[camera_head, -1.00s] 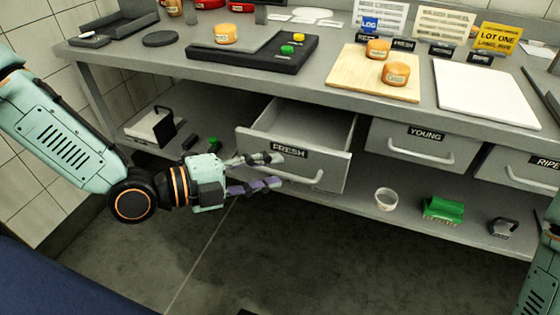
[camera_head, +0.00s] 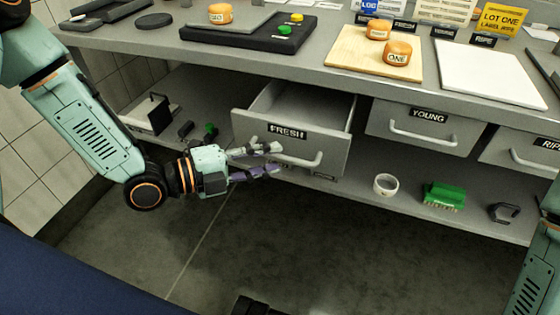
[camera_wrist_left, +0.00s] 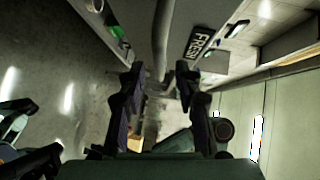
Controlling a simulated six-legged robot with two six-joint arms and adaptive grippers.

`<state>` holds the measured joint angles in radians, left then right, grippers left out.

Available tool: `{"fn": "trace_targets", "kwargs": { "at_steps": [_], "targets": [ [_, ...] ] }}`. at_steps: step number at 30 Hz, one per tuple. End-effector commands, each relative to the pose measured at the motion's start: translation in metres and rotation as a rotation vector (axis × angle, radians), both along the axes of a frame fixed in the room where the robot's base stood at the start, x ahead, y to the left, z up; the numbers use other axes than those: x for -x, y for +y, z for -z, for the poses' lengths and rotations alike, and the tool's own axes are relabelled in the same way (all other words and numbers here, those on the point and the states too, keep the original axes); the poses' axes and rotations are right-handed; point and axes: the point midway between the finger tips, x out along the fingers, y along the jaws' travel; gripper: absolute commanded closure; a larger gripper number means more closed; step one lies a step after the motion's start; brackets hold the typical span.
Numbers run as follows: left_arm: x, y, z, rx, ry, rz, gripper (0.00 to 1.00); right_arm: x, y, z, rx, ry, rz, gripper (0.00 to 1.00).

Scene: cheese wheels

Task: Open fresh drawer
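The grey fresh drawer (camera_head: 245,130), with a black FRESH label (camera_head: 287,131), stands pulled partly out under the bench, and its inside shows from above. It has a pale bar handle (camera_head: 312,161) below the label. My left gripper (camera_head: 277,158) is open in front of the left part of this handle, with one finger above the other. In the left wrist view the two dark fingers (camera_wrist_left: 158,82) are apart, and the handle bar (camera_wrist_left: 162,42) runs ahead between them. I see no closed grip. My right gripper is out of view; only part of the right arm shows.
The young drawer (camera_head: 390,115) and the ripe drawer (camera_head: 500,150) to the right are shut.

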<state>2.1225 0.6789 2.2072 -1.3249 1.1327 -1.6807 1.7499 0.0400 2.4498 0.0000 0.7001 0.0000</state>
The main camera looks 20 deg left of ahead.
Motion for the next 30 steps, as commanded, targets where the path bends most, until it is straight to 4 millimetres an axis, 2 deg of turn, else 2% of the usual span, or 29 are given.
{"fn": "trace_targets", "kwargs": {
  "at_steps": [1,10,23,30],
  "targets": [
    [-0.002,-0.005,0.003,-0.003,-0.002,0.005,0.66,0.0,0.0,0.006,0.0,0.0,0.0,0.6],
    [-0.017,-0.019,0.005,-0.002,-0.001,0.002,0.66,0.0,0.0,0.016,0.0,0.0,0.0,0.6],
    [-0.021,-0.023,0.004,0.0,-0.001,0.0,0.66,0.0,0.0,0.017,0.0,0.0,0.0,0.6],
    [-0.02,-0.022,0.004,0.0,-0.001,0.0,0.86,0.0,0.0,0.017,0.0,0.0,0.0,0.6]
  ]
}}
